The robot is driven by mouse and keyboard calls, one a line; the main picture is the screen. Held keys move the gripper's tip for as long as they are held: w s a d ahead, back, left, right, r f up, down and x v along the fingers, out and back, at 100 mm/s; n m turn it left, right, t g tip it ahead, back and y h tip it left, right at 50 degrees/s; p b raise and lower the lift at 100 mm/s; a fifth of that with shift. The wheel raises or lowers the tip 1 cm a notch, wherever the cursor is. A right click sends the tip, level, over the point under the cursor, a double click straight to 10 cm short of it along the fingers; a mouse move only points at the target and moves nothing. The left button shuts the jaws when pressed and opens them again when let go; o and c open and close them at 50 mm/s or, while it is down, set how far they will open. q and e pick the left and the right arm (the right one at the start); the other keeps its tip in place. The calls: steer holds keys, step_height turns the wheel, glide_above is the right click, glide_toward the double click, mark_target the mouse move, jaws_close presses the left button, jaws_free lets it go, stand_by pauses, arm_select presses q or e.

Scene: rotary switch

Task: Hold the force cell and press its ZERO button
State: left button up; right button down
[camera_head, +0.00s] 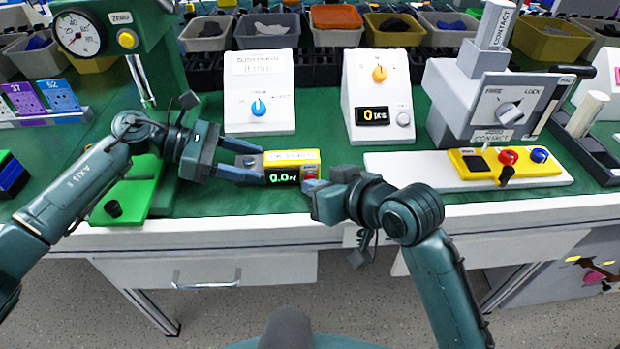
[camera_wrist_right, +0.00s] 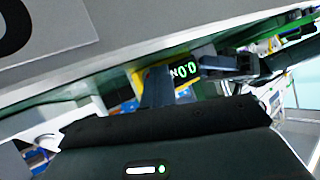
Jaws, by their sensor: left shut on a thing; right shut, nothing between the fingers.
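The force cell (camera_head: 291,157) is a yellow box with a black display that shows green digits near 0.0. It lies near the front edge of the green bench top. My left gripper (camera_head: 256,172) is shut on its left part. A red button (camera_head: 310,176) shows at its right front. My right gripper (camera_head: 318,187) is shut and empty, with its tips right at the red button. I cannot tell whether they touch it. In the right wrist view the force cell's lit display (camera_wrist_right: 184,70) shows beyond the dark fingers, and the button is hidden.
A green press stand with a dial gauge (camera_head: 78,34) stands at the left. Two white switch boxes, one with a blue knob (camera_head: 258,107) and one with an orange knob (camera_head: 379,73), stand behind. A grey contact fixture (camera_head: 480,100) and a yellow button box (camera_head: 505,166) are at the right.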

steer(key=shift+s, duration=0.85)
steer(key=shift+s, duration=2.5)
arm_select(q)
steer(key=o, duration=1.1)
